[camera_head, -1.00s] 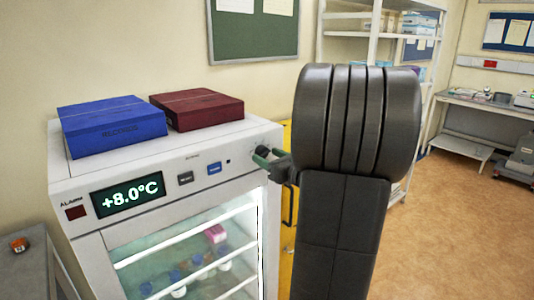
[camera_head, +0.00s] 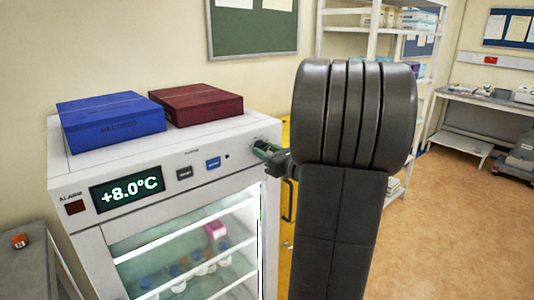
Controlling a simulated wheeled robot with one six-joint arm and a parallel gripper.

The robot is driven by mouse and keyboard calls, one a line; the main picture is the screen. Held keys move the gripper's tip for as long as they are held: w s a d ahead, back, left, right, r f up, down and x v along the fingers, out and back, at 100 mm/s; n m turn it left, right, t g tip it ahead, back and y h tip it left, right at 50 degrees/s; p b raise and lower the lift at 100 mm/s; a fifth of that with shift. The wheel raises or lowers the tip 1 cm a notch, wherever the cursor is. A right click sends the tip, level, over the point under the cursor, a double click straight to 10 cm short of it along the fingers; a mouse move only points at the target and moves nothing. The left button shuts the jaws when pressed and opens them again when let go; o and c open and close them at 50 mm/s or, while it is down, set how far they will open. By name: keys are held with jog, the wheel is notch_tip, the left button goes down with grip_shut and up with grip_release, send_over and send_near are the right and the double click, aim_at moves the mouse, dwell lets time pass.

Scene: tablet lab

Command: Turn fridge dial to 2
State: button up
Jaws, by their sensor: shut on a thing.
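The white fridge (camera_head: 88,178) stands at the left, with a display (camera_head: 127,194) reading +8.0°C on its top panel. Its dial is at the right end of that panel, mostly hidden behind my gripper (camera_head: 262,149). My gripper has green-tipped fingers, reaches in from the right and is shut on the dial. The dial's marks and pointer are too small and covered to read. My dark arm blocks the view just right of the fridge.
A blue records box (camera_head: 112,120) and a dark red box (camera_head: 197,104) lie on top of the fridge. Two small buttons, grey (camera_head: 184,173) and blue (camera_head: 213,164), sit left of the dial. A yellow cabinet (camera_head: 288,225) stands close behind my arm. Open floor (camera_head: 450,220) lies right.

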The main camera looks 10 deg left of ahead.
jog(key=n+b, duration=2.2)
jog(key=b, duration=0.6)
jog(key=shift+f+n+b, duration=0.1)
jog(key=shift+n+b, duration=0.2)
jog(key=n+b, duration=0.3)
jog(key=shift+n, duration=0.3)
jog(key=shift+r+n+b, duration=0.2)
jog(key=shift+n+b, duration=1.25)
jog(key=shift+n, duration=0.25)
jog(key=o, duration=1)
jog(key=shift+c, duration=0.2)
